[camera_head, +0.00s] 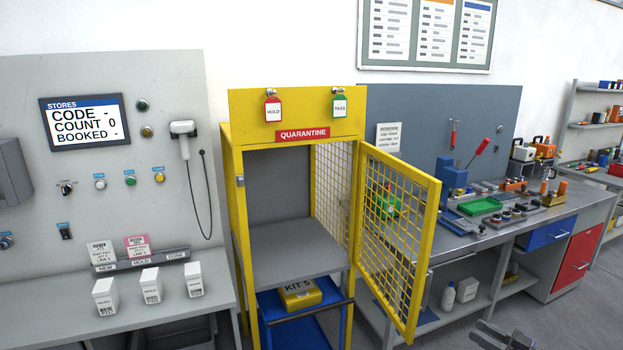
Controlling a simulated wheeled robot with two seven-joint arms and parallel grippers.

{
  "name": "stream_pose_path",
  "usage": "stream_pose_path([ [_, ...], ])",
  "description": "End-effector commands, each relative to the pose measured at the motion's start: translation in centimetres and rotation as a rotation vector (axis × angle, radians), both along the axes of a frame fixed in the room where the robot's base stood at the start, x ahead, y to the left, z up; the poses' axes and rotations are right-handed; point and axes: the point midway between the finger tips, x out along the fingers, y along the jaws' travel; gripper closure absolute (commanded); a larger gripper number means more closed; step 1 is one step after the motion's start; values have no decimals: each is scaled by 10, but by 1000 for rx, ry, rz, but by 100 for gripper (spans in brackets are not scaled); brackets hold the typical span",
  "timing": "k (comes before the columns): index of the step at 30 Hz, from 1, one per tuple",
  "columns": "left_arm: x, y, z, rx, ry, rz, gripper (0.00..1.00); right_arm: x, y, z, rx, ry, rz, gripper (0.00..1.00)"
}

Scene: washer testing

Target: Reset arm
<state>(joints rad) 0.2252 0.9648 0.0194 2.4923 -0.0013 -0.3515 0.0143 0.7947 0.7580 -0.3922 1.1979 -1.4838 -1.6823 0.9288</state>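My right gripper (497,337) shows at the bottom edge, right of centre, partly cut off by the frame. It is in front of the workbench and below the open cage door, apart from both in the picture. I see nothing clearly held in it, and I cannot tell how its fingers stand. My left gripper and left arm are not in view.
A yellow quarantine cabinet (236,200) stands in the middle, its mesh door (432,230) swung open toward the right. The left counter (60,300) carries several white boxes. A workbench (540,216) with tools and a green tray (480,205) is on the right. Grey floor shows lower right.

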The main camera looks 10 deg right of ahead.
Motion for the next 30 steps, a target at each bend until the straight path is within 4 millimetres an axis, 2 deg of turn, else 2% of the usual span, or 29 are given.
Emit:
stream_pose_path([
  [1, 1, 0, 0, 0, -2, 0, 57, 12, 8, -7, 30, -11, -28, 62],
  [8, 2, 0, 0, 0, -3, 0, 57, 57, 35, -46, 142, -3, -208, 62],
  [11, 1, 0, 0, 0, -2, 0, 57, 75, 54, -75, 196, 47, -303, 62],
  [14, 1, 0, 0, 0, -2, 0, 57, 90, 89, -119, 254, 159, -404, 62],
  [17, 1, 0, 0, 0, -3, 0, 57, 90, 137, -174, 290, 340, -494, 62],
  [18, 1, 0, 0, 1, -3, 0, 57, 85, 158, -195, 295, 421, -519, 62],
  [20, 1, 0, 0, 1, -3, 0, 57, 72, 191, -225, 295, 546, -544, 62],
  [21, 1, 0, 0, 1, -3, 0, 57, 60, 212, -244, 289, 632, -554, 62],
  [23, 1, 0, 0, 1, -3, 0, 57, 39, 245, -269, 274, 758, -555, 62],
  [26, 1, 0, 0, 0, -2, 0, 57, -5, 298, -302, 233, 970, -537, 62],
  [27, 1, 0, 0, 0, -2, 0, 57, -26, 319, -312, 212, 1053, -523, 62],
  [29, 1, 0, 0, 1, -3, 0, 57, -59, 347, -324, 177, 1174, -495, 62],
  [30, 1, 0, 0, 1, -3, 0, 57, -82, 364, -330, 153, 1252, -474, 62],
])
